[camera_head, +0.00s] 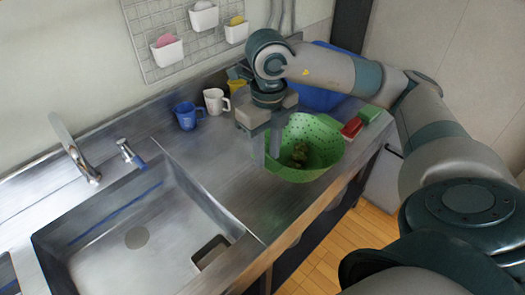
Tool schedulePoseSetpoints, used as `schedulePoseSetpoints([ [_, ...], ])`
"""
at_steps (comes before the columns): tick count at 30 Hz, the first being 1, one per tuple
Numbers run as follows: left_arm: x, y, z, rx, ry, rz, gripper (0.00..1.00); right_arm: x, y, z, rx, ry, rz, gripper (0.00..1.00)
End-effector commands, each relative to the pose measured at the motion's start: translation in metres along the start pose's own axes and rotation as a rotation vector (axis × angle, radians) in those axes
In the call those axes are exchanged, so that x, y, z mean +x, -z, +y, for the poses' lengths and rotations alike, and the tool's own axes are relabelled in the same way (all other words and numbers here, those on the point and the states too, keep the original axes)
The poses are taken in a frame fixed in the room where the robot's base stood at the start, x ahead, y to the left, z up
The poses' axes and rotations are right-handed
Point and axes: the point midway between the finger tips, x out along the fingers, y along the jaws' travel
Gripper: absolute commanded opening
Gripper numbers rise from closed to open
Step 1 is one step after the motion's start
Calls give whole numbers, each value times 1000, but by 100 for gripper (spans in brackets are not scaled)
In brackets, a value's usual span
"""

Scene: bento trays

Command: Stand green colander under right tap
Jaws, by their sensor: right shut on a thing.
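The green colander (319,137) stands on the steel counter at the right of the sink, tilted open towards me. A dark green lump (300,153) lies inside it; I cannot tell exactly what it is. My right gripper (266,157) points down at the colander's left rim and is shut on that rim. A tall curved metal tap (72,148) rises behind the sink (160,205). A shorter fitting with a blue handle (131,154) stands to its right. My left gripper is out of view.
Blue (186,116), white (215,101) and yellow (237,87) cups stand along the back of the counter. A blue bin (315,98) and red (351,127) and green (369,113) blocks lie beyond the colander. Counter between sink and colander is clear.

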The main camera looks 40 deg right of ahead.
Motion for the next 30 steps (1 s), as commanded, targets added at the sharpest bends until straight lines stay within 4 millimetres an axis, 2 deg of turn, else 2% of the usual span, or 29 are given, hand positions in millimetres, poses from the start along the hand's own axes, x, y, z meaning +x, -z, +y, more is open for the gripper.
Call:
schedulePoseSetpoints([
  [17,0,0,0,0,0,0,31,1,-2,5,-46,-1,-1,0],
  [23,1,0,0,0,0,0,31,6,-8,20,-222,-2,-1,0],
  [30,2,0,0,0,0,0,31,15,-18,53,-599,-1,-2,0],
])
